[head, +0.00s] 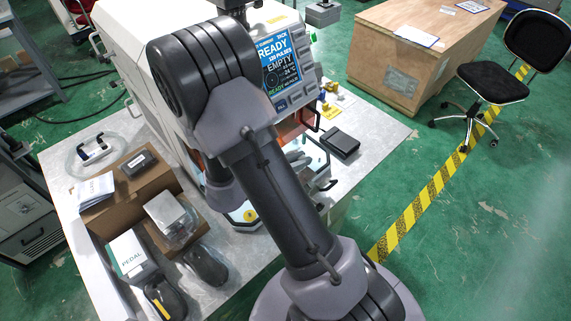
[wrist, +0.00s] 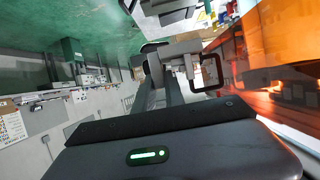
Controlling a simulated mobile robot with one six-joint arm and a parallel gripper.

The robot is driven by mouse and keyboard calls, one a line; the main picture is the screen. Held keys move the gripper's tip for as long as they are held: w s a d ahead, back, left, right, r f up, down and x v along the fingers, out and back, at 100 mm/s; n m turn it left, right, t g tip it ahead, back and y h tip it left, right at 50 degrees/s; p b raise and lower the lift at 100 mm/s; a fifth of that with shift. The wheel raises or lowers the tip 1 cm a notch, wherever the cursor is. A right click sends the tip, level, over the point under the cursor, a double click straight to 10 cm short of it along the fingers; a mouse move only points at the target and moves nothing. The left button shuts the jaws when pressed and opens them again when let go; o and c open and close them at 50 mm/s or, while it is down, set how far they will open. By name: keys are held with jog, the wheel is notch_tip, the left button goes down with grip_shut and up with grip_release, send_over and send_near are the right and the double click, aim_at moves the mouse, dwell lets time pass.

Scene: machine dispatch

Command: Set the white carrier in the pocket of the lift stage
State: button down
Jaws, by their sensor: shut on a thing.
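My gripper (wrist: 172,68) reaches away from the dark palm in the wrist view, with its grey fingers shut. A small pale piece shows at the fingertips beside a dark loop-shaped frame (wrist: 208,72). It appears to be the white carrier, but it is mostly hidden and its shape is not clear. In the head view my arm covers much of the machine (head: 133,55), and I cannot make out the carrier there. The lift stage and its pocket cannot be made out in either view. An orange panel (wrist: 280,35) glows close on the right of the wrist view.
The machine's screen (head: 283,62) reads READY and EMPTY. A dark box (head: 340,143) lies right of the machine. The table's right corner is bare.

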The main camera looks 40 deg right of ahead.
jog(key=s+a+f+p, duration=0.35)
jog(key=s+a, duration=0.35)
jog(key=s, duration=0.6)
jog(key=w+d+b, duration=0.2)
jog(key=w+b, duration=0.1)
jog(key=w, duration=0.1)
jog(key=w+d+f+b, duration=0.1)
jog(key=w+d+b, duration=0.2)
jog(key=w, duration=0.1)
jog(key=w+d+b, duration=0.2)
jog(key=w+b, duration=0.1)
jog(key=w, duration=0.1)
jog(key=shift+w+d+f, duration=0.2)
jog(key=shift+w+f, duration=0.1)
jog(key=f, duration=0.1)
jog(key=f+b, duration=0.1)
jog(key=w+f+b, duration=0.1)
jog(key=shift+d+f, duration=0.3)
jog(key=shift+f, duration=0.15)
jog(key=c, duration=1.4)
grip_release()
